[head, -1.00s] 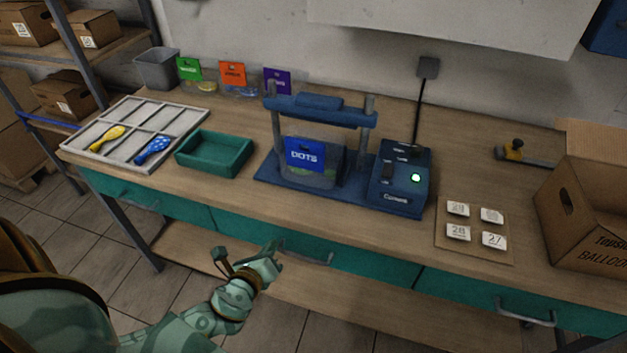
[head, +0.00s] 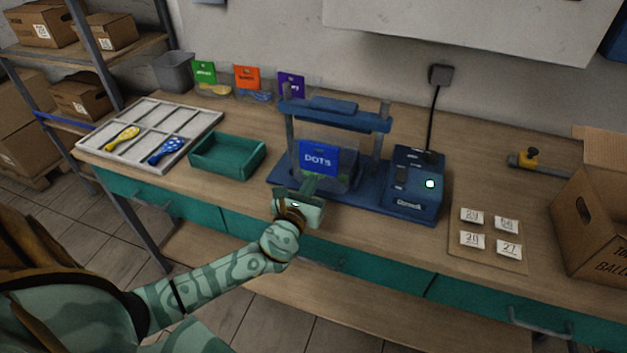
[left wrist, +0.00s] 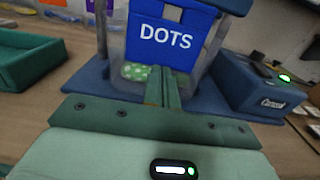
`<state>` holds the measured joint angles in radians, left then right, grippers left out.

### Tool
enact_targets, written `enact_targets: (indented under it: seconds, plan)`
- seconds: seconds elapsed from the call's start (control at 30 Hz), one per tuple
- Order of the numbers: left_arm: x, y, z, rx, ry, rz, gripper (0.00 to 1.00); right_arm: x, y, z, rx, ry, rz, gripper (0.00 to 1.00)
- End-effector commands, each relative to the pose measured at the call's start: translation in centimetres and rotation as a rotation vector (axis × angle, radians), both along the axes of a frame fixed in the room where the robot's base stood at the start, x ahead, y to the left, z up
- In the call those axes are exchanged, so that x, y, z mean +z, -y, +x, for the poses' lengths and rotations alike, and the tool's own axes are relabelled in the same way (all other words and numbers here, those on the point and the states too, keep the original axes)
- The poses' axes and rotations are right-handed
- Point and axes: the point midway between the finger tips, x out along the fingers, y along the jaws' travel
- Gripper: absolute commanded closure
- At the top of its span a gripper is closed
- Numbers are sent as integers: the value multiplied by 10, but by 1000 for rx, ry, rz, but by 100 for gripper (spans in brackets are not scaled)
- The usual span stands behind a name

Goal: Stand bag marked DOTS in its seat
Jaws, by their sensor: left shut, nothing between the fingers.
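The bag marked DOTS (head: 318,157) has a blue header card and a clear body. It stands between the posts of the blue sealing press (head: 372,122), above its base. In the left wrist view the bag (left wrist: 170,35) fills the top middle, and a green balloon with white dots shows low in it. My left gripper (head: 311,182) is shut and empty, its fingertips close in front of the bag's lower part. I cannot tell whether they touch it. The fingers hide part of the bag's lower middle. My right gripper is not in view.
A blue control box (head: 415,180) with a lit green lamp stands right of the press. A green tray (head: 228,172) and a divided white tray (head: 95,150) with balloons lie left. Other bags stand behind, including an orange-topped one (head: 247,78). A card with tags (head: 488,262) and a cardboard box (head: 590,225) are right.

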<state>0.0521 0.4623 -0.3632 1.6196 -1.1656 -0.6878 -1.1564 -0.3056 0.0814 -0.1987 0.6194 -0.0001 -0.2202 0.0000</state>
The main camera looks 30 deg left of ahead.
Motion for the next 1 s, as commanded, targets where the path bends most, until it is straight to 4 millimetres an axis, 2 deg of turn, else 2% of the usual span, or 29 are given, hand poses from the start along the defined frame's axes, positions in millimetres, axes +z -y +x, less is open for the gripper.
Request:
enact_targets:
  seconds: [0.2, 0.57, 0.8, 1.0]
  plan:
    - [0, -4, 17, 0, -1, 0, 100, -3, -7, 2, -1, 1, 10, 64]
    - [0, -4, 19, -1, -1, -1, 100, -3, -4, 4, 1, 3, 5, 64]
    - [-1, -9, 38, 1, 0, -1, 100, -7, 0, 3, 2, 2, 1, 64]
    - [0, -9, 38, 0, -1, -1, 100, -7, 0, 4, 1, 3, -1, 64]
